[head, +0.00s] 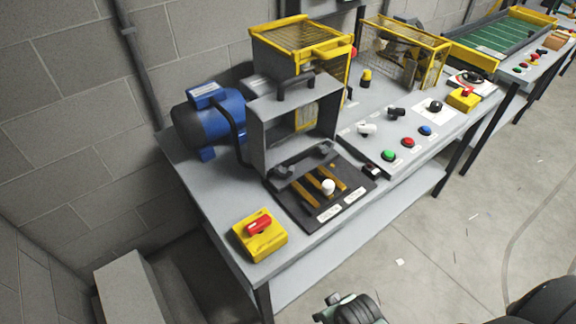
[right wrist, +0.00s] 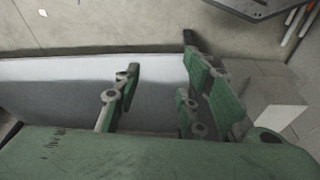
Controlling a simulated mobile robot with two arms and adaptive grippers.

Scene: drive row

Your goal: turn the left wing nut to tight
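A dark panel (head: 312,210) with yellow bars and a white knob lies tilted in front of an open grey box (head: 262,135) on the bench. Two small black fittings, left (head: 282,172) and right (head: 323,148), sit at its back edge. They may be the wing nuts, but their shape and tightness are too small to tell. A gripper (head: 345,306), apparently my right, shows partly at the bottom edge of the head view, apart from the panel. In the right wrist view my right gripper (right wrist: 162,85) is open and empty. My left gripper is not in view.
A yellow box with a red switch (head: 260,236) sits at the bench's near left corner. A blue motor (head: 208,115) stands behind. Buttons line a grey panel (head: 400,146) at right. Yellow guards (head: 345,78) rise behind. The floor (head: 430,250) in front is mostly clear.

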